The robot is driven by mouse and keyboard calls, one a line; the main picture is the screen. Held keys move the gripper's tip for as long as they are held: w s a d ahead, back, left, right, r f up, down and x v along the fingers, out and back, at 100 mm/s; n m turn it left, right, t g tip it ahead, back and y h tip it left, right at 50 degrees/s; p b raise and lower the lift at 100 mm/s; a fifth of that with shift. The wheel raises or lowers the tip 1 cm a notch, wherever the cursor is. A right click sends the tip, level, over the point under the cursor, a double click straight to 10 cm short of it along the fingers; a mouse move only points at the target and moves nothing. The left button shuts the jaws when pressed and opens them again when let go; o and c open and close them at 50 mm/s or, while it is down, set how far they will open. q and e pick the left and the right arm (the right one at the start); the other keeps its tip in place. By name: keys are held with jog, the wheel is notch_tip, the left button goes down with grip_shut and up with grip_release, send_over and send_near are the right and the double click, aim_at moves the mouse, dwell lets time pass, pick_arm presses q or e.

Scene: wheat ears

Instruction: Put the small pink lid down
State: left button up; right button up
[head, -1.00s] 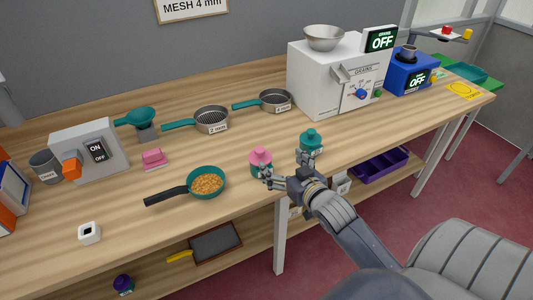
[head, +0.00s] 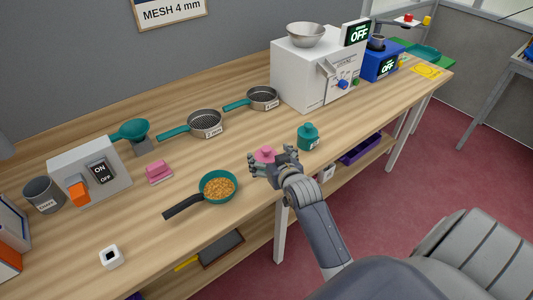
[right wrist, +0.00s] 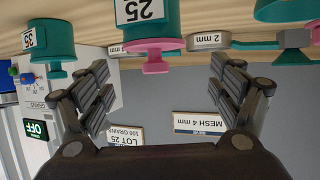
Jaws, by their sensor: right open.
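The small pink lid (head: 264,154) sits on a teal jar at the front of the bench. In the right wrist view, which looks inverted, the lid with its knob (right wrist: 155,52) is on the jar labelled 25 (right wrist: 150,18). My right gripper (head: 274,162) is open and empty, in front of this jar and hiding most of its body in the head view. In the right wrist view the fingers are spread apart, with the lid's knob between their directions and no visible contact. My left gripper is not in view.
A teal jar labelled 35 (head: 308,138) stands close on the right. Sieves (head: 205,124) and a white machine (head: 315,75) stand behind.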

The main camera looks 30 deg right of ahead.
aim_at(268, 151)
jog(key=shift+w+d+f+p, duration=0.1)
jog(key=shift+w+d+p, duration=0.25)
jog(key=shift+w+p, duration=0.35)
jog(key=x, duration=0.3)
jog(key=shift+d, duration=0.15)
jog(key=shift+w+f+p, duration=0.2)
jog(key=shift+w+p, duration=0.1)
jog(key=shift+w, duration=0.05)
jog(key=c, duration=1)
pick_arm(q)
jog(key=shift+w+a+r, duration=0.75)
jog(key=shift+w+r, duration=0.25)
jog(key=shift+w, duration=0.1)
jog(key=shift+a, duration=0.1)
pick_arm(e)
jog(key=shift+r, duration=0.1)
